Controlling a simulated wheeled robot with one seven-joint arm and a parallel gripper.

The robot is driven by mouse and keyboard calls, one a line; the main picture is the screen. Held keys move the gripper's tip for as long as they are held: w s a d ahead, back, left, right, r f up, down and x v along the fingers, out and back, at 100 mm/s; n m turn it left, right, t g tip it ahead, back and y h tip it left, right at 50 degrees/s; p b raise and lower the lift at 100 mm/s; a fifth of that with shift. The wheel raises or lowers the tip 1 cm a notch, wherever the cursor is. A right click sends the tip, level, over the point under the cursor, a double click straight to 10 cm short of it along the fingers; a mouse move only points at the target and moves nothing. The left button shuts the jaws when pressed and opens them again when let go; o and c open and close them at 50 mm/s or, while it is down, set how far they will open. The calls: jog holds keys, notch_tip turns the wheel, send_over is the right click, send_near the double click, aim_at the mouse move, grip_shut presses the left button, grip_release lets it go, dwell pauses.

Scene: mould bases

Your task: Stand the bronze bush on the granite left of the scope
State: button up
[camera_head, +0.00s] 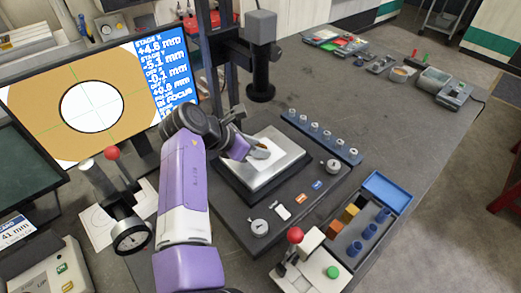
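The scope (261,60) stands at the back centre, its head above a metal stage (282,160). A small bronze-coloured piece (260,151), which looks like the bronze bush, is at the stage's left part. My gripper (250,148) is over the stage, right beside this piece; my arm and the small size hide whether the fingers are closed on it. The monitor (85,85) shows a bronze ring around a white hole.
A blue rail (321,137) with several pins lies right of the stage.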

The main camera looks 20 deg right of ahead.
grip_shut()
jog(key=shift+r, duration=0.15)
jog(key=shift+r+b, duration=0.3)
jog(key=shift+r, duration=0.25)
jog(key=shift+s+d+r+b, duration=0.15)
jog(key=shift+r+b, duration=0.1)
jog(key=shift+r, duration=0.25)
jog(key=shift+s+r+b, duration=0.15)
jog(key=shift+r+b, duration=0.1)
jog(key=shift+r, duration=0.25)
jog(key=s+d+b, duration=0.1)
jog(key=s+d, duration=0.1)
jog(key=s, duration=0.6)
jog(key=s+d+b, duration=0.1)
jog(key=s+d, duration=0.2)
jog(key=s, duration=0.5)
jog(key=shift+s+d+b, duration=0.15)
jog(key=shift+s+b, duration=0.15)
jog(key=shift+b, duration=0.1)
